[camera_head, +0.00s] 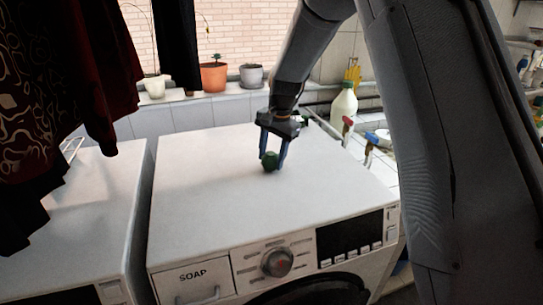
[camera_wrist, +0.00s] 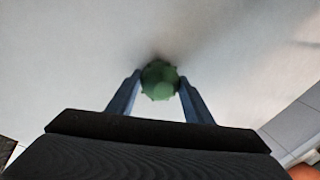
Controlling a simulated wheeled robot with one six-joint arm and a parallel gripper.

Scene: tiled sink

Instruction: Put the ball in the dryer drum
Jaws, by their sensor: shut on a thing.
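A small green knobbly ball (camera_head: 270,161) is between the fingertips of my gripper (camera_head: 273,158), at the top of the white dryer or washer (camera_head: 215,190) with the SOAP drawer. The wrist view shows the ball (camera_wrist: 159,80) between the two blue fingers of my gripper (camera_wrist: 160,95), which is shut on it. I cannot tell whether the ball touches the machine's top. The dark round door (camera_head: 320,290) shows only its upper edge at the bottom of the head view. The drum inside is hidden.
A second white machine (camera_head: 75,215) stands at the left, with dark clothes (camera_head: 60,90) hanging above it. Flower pots (camera_head: 213,76) line the sill behind. A white bottle (camera_head: 344,104) and taps (camera_head: 370,143) are at the right. The machine's top is otherwise clear.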

